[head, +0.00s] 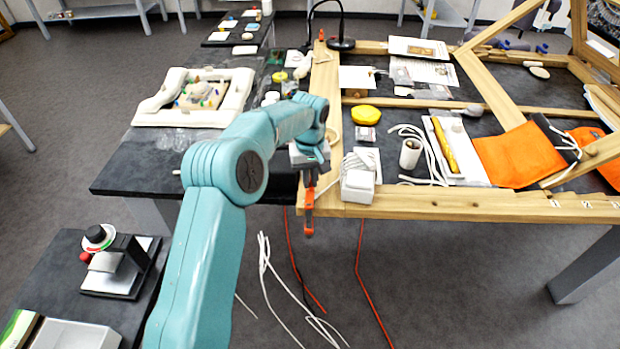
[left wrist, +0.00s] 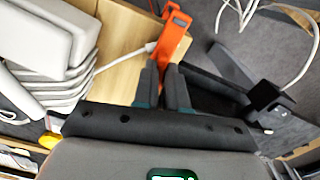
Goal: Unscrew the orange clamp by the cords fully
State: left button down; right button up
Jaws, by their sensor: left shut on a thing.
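The orange clamp (head: 309,213) hangs at the near left corner of the wooden frame (head: 450,207), beside a coiled bundle of white cords (head: 352,162). In the left wrist view the orange clamp (left wrist: 173,33) runs down between the fingers. My left gripper (head: 309,172) comes down over it from above. In the left wrist view my left gripper (left wrist: 162,82) is shut on the clamp's end. The clamp's screw and its contact with the wood are hidden. My right gripper is not in view.
A white box (head: 357,187) stands right of the clamp, close to the gripper. Another orange clamp (head: 321,35) is at the far corner. Loose cords lie on the floor below.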

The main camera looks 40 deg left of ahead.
pick_arm(q)
jog(key=n, duration=0.4)
jog(key=shift+r+n, duration=0.1)
jog(key=shift+n, duration=0.2)
jog(key=n, duration=0.3)
jog(key=shift+n+b, duration=0.35)
jog(key=shift+n, duration=0.05)
jog(key=n, duration=0.7)
jog(key=shift+b, duration=0.35)
jog(key=n, duration=0.3)
jog(key=shift+n, duration=0.4)
jog(key=n, duration=0.3)
jog(key=shift+n+b, duration=0.3)
jog(key=shift+b, duration=0.1)
jog(key=n+b, duration=0.1)
jog(key=n, duration=0.1)
jog(key=shift+n, duration=0.4)
jog(key=shift+n+b, duration=0.35)
jog(key=shift+n, duration=0.15)
jog(key=shift+r, duration=0.15)
